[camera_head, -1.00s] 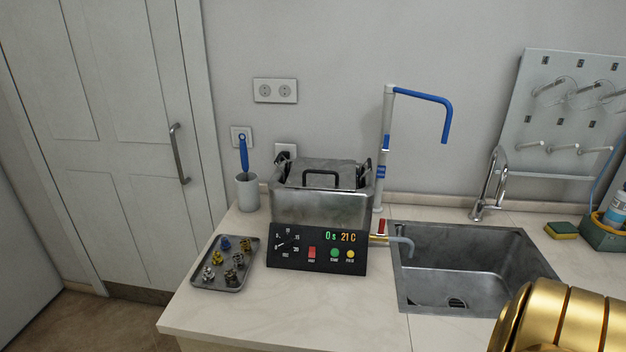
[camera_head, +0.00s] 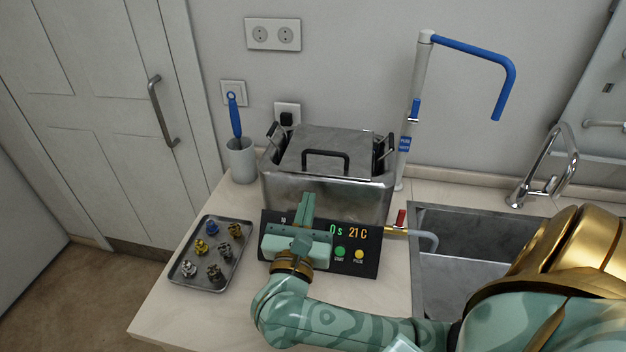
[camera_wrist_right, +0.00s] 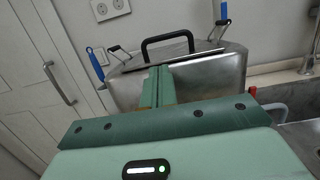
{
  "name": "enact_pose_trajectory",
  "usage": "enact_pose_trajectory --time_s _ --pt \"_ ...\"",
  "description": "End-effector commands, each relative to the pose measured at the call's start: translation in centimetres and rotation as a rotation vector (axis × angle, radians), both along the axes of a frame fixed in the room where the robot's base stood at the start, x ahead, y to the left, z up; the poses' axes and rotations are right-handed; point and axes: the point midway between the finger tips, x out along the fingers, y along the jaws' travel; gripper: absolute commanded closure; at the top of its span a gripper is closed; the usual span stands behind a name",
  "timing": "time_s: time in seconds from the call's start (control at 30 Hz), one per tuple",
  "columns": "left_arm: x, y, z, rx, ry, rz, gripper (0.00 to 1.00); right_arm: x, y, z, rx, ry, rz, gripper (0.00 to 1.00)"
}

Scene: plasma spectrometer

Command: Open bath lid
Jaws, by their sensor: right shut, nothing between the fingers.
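The metal bath (camera_head: 335,203) stands on the counter with its lid (camera_head: 347,139) on top. The lid has a black handle (camera_head: 326,154) along its front edge, which also shows in the right wrist view (camera_wrist_right: 168,37). My right gripper (camera_head: 306,200) is in front of the bath and its control panel (camera_head: 364,245), below the lid handle and apart from it. Its fingers are together and empty; in the right wrist view (camera_wrist_right: 157,86) they point at the bath front. The gripper hides the left part of the panel. My left gripper is not in view.
A metal tray (camera_head: 211,284) with several small fittings lies left of the bath. A cup (camera_head: 241,161) with a blue brush stands behind it. A drain tap (camera_head: 401,220), a blue-tipped pipe (camera_head: 421,100) and a sink (camera_head: 416,290) are on the right.

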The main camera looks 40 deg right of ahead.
Motion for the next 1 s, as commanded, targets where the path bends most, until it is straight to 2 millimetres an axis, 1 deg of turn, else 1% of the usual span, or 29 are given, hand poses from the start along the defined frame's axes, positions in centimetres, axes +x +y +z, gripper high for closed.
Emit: enact_pose_trajectory --time_s 0.1,0.3,0.5,0.67,1.0 --pt "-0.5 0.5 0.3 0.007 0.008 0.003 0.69 1.2 -1.5 0.6 -0.007 -0.003 -0.001 1.00" --pt "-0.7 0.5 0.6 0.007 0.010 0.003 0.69 3.5 -4.4 1.4 -0.010 -0.002 -0.002 1.00" --pt "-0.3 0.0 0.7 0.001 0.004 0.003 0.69 5.0 -6.3 1.7 -0.008 0.001 -0.001 1.00" --pt "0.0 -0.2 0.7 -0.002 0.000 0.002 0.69 5.4 -6.8 1.8 -0.006 0.001 -0.002 1.00" --pt "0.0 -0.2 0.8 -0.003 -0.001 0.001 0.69 5.5 -6.8 1.8 -0.005 0.002 -0.002 1.00"
